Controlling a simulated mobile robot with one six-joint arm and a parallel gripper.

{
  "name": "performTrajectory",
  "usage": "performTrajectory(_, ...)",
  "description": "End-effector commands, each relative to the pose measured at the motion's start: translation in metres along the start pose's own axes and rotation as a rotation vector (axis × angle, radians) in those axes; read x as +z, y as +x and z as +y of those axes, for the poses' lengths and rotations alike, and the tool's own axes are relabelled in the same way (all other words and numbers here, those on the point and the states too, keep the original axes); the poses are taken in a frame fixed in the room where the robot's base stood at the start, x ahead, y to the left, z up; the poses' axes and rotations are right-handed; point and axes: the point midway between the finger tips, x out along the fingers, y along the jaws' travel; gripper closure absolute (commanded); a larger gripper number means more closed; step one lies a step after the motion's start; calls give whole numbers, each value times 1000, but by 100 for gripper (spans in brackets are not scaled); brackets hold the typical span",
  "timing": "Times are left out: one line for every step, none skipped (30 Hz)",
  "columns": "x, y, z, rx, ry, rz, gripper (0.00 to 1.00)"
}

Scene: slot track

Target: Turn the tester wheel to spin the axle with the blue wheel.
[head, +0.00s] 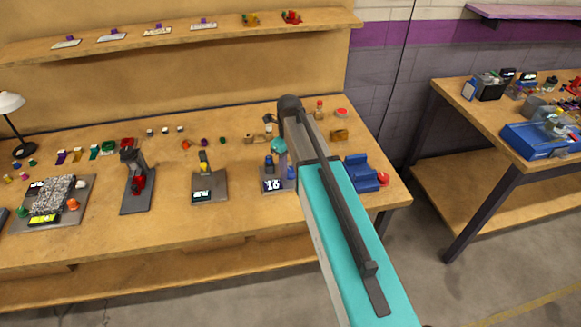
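A tester-like device with a dark base and a lit display reading about 10 (272,185) stands on the workbench, left of my arm. Small blue parts (269,163) show on it, with another blue part (291,172) at its right side. I cannot tell which is the blue wheel on its axle, or make out the tester wheel. My teal and dark grey arm reaches over the bench from the lower right. A teal rounded part with a greyish stem, which looks like my wrist, hangs over the device. My gripper's fingers cannot be made out there.
The workbench (100,235) also holds a blue block-like fixture (362,173) with a red part, a grey stand with a red piece (138,183), and another display device (209,187). Small loose parts lie along the back. A second table (465,98) stands right.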

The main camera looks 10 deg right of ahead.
Motion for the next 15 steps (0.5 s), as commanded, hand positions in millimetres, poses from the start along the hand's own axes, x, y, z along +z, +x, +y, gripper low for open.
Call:
performTrajectory(0, 0, 0, 1, -1, 0, 62)
performTrajectory(0, 0, 0, 1, -1, 0, 62)
performTrajectory(0, 0, 1, 1, -1, 0, 62)
performTrajectory(0, 0, 1, 1, -1, 0, 62)
performTrajectory(0, 0, 1, 2, -1, 0, 62)
performTrajectory(0, 0, 1, 2, -1, 0, 62)
performTrajectory(0, 0, 1, 2, -1, 0, 62)
performTrajectory(0, 0, 1, 2, -1, 0, 62)
performTrajectory(0, 0, 1, 2, -2, 0, 62)
performTrajectory(0, -1, 1, 2, -2, 0, 62)
performTrajectory(0, -2, 1, 2, -2, -1, 62)
performTrajectory(0, -3, 1, 2, -2, -1, 62)
performTrajectory(1, -4, 1, 2, -2, -1, 62)
performTrajectory(1, -6, 1, 2, -2, -1, 62)
performTrajectory(1, -8, 1, 2, -2, -1, 62)
